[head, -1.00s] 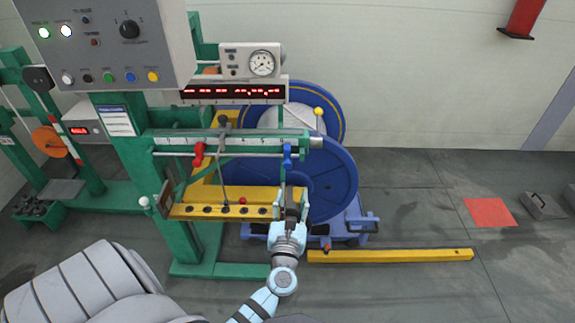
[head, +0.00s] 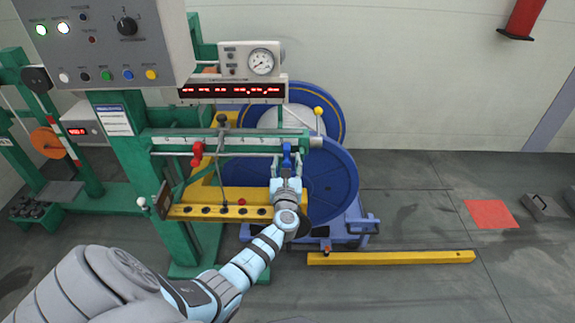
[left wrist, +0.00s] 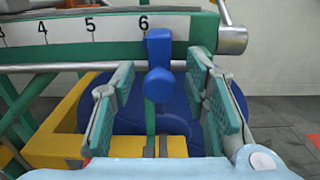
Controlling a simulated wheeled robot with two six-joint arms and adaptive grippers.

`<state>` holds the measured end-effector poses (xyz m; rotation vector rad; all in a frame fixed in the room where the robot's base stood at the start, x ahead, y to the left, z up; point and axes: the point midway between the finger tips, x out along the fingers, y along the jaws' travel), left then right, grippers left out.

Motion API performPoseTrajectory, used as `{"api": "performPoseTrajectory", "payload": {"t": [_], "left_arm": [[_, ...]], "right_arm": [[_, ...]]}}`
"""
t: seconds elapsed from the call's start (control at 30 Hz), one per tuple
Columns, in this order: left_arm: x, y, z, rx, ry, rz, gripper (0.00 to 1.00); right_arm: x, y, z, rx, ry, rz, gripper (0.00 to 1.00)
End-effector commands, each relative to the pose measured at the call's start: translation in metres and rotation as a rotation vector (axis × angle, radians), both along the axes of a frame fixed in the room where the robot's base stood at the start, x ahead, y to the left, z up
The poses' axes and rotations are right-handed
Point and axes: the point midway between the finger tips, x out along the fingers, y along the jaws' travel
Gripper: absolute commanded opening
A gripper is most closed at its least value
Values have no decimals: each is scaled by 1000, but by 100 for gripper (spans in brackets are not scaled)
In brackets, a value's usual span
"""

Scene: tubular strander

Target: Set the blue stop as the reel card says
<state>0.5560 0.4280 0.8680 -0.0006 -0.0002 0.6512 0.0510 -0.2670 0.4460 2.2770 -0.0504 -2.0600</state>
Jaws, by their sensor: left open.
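The blue stop (head: 287,152) sits on the rail below the numbered scale (head: 215,141), near its right end. My left gripper (head: 287,172) is just below the stop in the head view. In the left wrist view its open fingers (left wrist: 162,95) stand either side of the stop with gaps, apparently not touching it. A white card with a blue heading (head: 114,120) hangs on the green post; its text is too small to read. My right gripper is not in view.
A red stop (head: 197,155) is farther left on the rail. A yellow beam with several knobs (head: 225,205) lies below. A blue reel (head: 335,180) stands behind. The control panel (head: 110,45) overhangs at upper left.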

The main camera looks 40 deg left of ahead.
Motion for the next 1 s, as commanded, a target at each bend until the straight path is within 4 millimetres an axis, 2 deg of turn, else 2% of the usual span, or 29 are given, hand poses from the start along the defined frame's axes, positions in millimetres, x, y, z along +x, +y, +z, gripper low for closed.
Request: {"api": "performPoseTrajectory", "payload": {"t": [0.03,0.2,0.3,0.57,0.8,1.0], "left_arm": [[0,0,0,0,0,0,40],[0,-1,0,0,0,-1,13],[0,-1,0,0,0,-1,0],[-2,1,0,1,1,-2,0],[-28,36,0,3,4,1,0],[-37,48,0,-1,0,-1,0]], "right_arm": [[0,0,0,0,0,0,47],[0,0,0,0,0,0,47],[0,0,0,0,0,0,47],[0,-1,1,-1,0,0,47],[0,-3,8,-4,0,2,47],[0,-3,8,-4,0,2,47]]}}
